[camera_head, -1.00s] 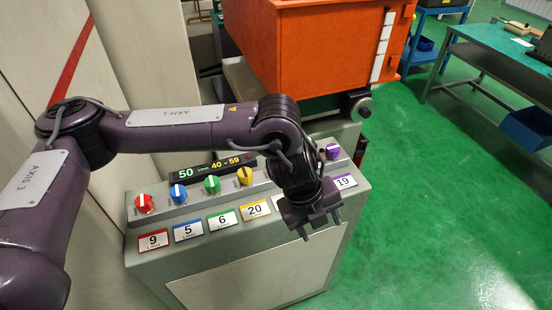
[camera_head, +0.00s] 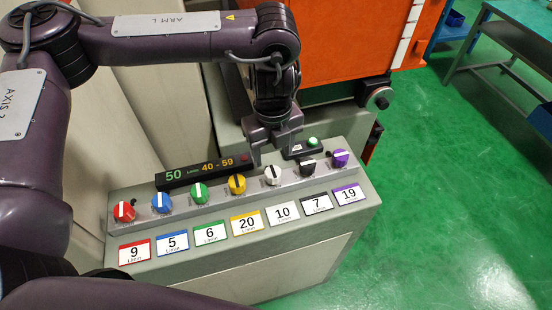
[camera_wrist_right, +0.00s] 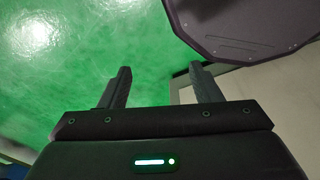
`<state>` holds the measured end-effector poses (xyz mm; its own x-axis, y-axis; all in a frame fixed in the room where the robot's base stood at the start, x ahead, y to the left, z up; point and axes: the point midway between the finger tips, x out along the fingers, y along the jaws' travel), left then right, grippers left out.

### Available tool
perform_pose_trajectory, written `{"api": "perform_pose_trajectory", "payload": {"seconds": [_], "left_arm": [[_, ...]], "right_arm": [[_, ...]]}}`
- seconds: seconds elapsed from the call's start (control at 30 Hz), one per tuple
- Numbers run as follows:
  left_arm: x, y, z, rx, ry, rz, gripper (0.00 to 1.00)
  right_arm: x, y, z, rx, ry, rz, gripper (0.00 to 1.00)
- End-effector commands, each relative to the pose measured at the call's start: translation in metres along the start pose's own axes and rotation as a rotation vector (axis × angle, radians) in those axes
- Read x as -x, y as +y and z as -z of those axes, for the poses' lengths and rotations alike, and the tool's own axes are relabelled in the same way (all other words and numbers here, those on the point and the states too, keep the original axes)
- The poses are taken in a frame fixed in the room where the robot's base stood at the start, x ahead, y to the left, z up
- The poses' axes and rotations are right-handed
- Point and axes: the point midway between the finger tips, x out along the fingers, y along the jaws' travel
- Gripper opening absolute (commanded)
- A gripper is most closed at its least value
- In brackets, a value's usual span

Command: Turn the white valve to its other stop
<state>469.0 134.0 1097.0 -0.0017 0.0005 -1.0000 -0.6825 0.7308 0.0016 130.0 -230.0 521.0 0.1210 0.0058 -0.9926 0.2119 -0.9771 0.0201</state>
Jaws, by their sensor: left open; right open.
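The white valve (camera_head: 272,174) is a small round knob with a dark pointer mark, in the row on the grey console, between the yellow valve (camera_head: 237,184) and the black valve (camera_head: 308,165). A card reading 10 (camera_head: 283,213) lies in front of it. My left gripper (camera_head: 272,157) is open and points down just behind the white valve in the head view, with no visible grip on it. My right gripper (camera_wrist_right: 161,82) shows in the right wrist view, open and empty above green floor.
The console (camera_head: 190,262) also carries red, blue, green and purple valves. A display (camera_head: 205,171) reads 50 and 40 - 59. A lit green button (camera_head: 313,142) sits right of my left gripper.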

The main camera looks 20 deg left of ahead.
Motion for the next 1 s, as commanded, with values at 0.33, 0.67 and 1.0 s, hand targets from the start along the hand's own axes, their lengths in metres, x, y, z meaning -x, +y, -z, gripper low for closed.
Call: {"api": "perform_pose_trajectory", "payload": {"seconds": [0.33,0.67,1.0], "left_arm": [[-0.051,0.001,0.001,0.002,0.004,-0.002,0.58],[-0.064,0.0,0.0,0.0,0.0,0.0,0.58],[-0.064,0.0,0.0,0.0,0.0,0.0,0.3]], "right_arm": [[0.004,-0.007,-0.045,0.0,-0.066,0.009,0.58],[0.002,-0.001,-0.004,0.0,-0.005,0.002,0.58],[0.003,-0.005,-0.027,0.0,-0.037,0.006,0.58]]}}
